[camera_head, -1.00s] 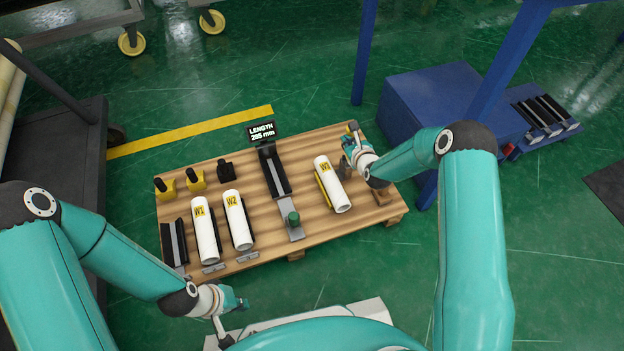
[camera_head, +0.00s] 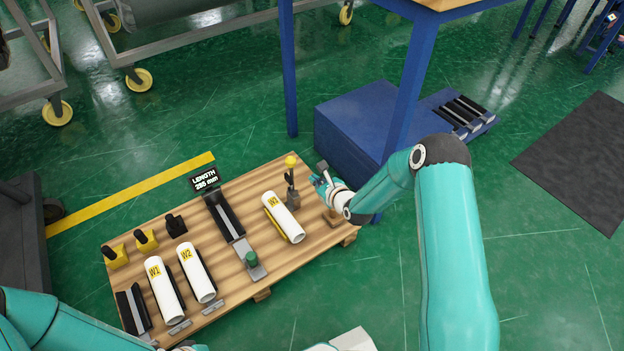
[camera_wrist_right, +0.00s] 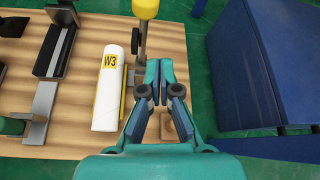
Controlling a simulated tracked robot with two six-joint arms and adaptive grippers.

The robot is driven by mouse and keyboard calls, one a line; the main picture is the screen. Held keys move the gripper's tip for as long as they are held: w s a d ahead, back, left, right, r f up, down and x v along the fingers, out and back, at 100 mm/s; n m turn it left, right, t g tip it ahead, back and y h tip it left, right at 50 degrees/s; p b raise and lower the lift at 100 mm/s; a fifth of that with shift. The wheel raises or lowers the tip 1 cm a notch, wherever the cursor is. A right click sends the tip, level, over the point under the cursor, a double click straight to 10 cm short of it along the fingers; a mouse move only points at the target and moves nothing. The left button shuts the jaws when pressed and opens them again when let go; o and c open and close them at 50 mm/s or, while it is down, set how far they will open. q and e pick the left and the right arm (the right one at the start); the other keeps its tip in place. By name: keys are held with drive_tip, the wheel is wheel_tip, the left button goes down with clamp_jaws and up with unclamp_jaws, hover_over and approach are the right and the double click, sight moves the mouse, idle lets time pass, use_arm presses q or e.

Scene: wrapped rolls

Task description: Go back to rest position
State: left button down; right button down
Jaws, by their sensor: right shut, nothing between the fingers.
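My right gripper (camera_head: 322,181) is shut and empty at the right end of the wooden pallet, just right of the yellow-knobbed stand (camera_head: 291,162). In the right wrist view its fingers (camera_wrist_right: 159,72) meet, with the pallet's right edge and green floor beyond. The white roll W3 (camera_head: 287,222) lies on the pallet left of it, apart from the fingers. It also shows in the right wrist view (camera_wrist_right: 108,95). My left arm enters at the bottom left. Only a sliver of the left gripper (camera_head: 190,347) shows at the bottom edge, its fingers cut off.
The pallet (camera_head: 233,307) also bears two white rolls (camera_head: 163,291) (camera_head: 198,276), a length display (camera_head: 205,180) and yellow-black blocks (camera_head: 117,257). A blue box (camera_head: 345,135) and blue table leg (camera_head: 408,95) stand close behind my right forearm.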

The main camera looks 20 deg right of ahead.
drive_tip(key=shift+a, duration=0.25)
drive_tip(key=s+a+f+n+g+y, duration=0.1)
drive_tip(key=s+a+f+n+g, duration=0.1)
drive_tip(key=s+a+n, duration=0.3)
drive_tip(key=s+a+f+n+g+y, duration=0.1)
drive_tip(key=s+a+f+n+g, duration=0.15)
drive_tip(key=s+a, duration=0.45)
drive_tip(key=s+a+f+n+g, duration=0.15)
drive_tip(key=s+n+g, duration=0.25)
drive_tip(key=s+n, duration=0.7)
drive_tip(key=s+a+f+n+g, duration=0.15)
drive_tip(key=s+n+g, duration=0.25)
drive_tip(key=s+n, duration=0.7)
wheel_tip(320, 180, up, 38)
drive_tip(key=p, duration=3.8)
drive_tip(key=shift+r+n+y, duration=0.15)
drive_tip(key=shift+n+y, duration=0.15)
drive_tip(key=shift+n, duration=0.15)
drive_tip(key=shift+s+t, duration=0.1)
drive_tip(key=shift+t, duration=0.15)
